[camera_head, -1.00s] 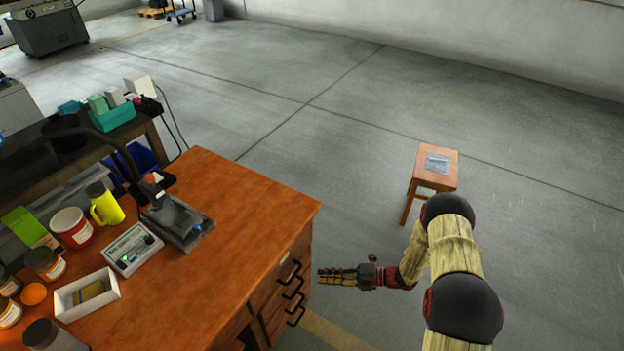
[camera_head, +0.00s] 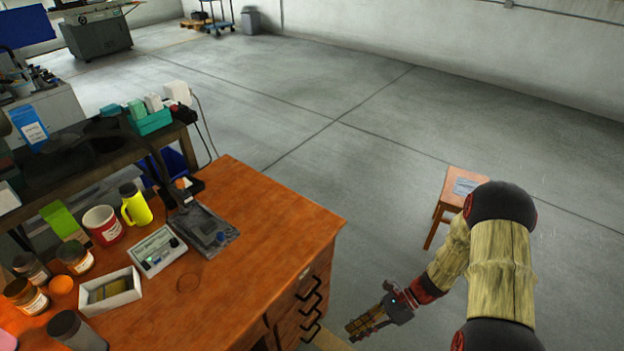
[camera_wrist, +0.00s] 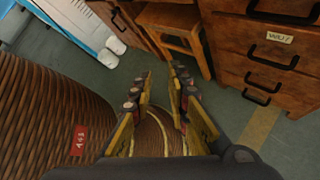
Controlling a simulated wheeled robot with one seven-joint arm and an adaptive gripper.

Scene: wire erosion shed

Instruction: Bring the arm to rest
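My arm reaches in from the lower right of the head view, bent at the elbow. My gripper (camera_head: 362,324) hangs low over the floor, to the right of the desk's drawer front and apart from it. It points down and to the left. In the wrist view my gripper (camera_wrist: 163,78) has its two fingers spread, with a gap between the tips and nothing held. A wooden desk (camera_head: 262,240) with dark drawer handles stands to the left of the arm.
A small wooden stool (camera_head: 440,212) stands partly behind my arm. The desktop carries a white box (camera_head: 135,290), a yellow flask (camera_head: 136,208) and several jars. Drawers (camera_wrist: 255,62) are at the upper right of the wrist view.

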